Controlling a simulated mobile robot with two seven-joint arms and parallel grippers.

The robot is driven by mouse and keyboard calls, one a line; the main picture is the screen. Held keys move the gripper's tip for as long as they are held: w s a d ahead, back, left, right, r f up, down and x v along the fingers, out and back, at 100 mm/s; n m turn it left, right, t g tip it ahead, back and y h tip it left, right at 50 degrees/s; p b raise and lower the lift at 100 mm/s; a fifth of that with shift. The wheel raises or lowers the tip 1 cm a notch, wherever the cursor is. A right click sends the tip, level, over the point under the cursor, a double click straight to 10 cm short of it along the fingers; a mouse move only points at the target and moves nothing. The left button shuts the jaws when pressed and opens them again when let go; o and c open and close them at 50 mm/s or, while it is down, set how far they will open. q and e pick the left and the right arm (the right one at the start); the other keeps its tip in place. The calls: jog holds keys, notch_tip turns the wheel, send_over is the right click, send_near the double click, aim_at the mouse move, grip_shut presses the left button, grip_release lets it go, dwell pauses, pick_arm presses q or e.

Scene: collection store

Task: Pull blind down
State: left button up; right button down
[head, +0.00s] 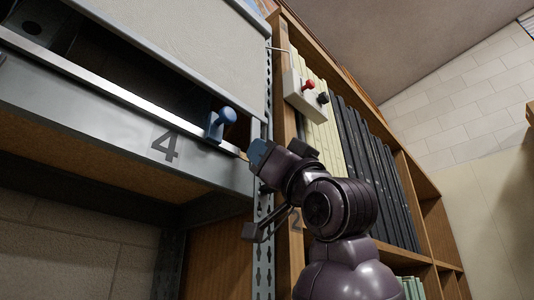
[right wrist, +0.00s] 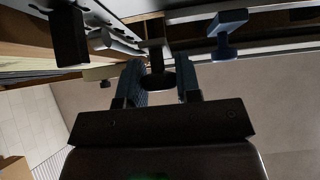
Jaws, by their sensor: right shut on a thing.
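A pale flat panel (head: 185,32), which looks like the blind, hangs at the upper left, with a dark gap under it. A metal rail (head: 110,90) runs below the gap on the grey shelf front marked 4. My right gripper (head: 255,157) is at the right end of this shelf front. In the right wrist view, its fingers (right wrist: 162,85) are shut on a dark round knob (right wrist: 158,72) on a short stem. In the head view the gripper mostly hides this knob. My left gripper is not in view.
A blue handle (head: 220,124) stands on the shelf front just left of my right gripper; it also shows in the right wrist view (right wrist: 228,28). A white box (head: 294,88) with red and black knobs is above right. A wooden bookcase (head: 400,165) with binders stands behind my right arm.

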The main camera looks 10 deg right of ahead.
jog(key=c, duration=0.8)
grip_release()
jog(key=shift+c, duration=0.2)
jog(key=b+v, duration=0.1)
jog(key=v, duration=0.9)
jog(key=shift+s+d+f, duration=0.2)
jog(key=shift+s+f, duration=0.05)
jog(key=shift+f, duration=0.05)
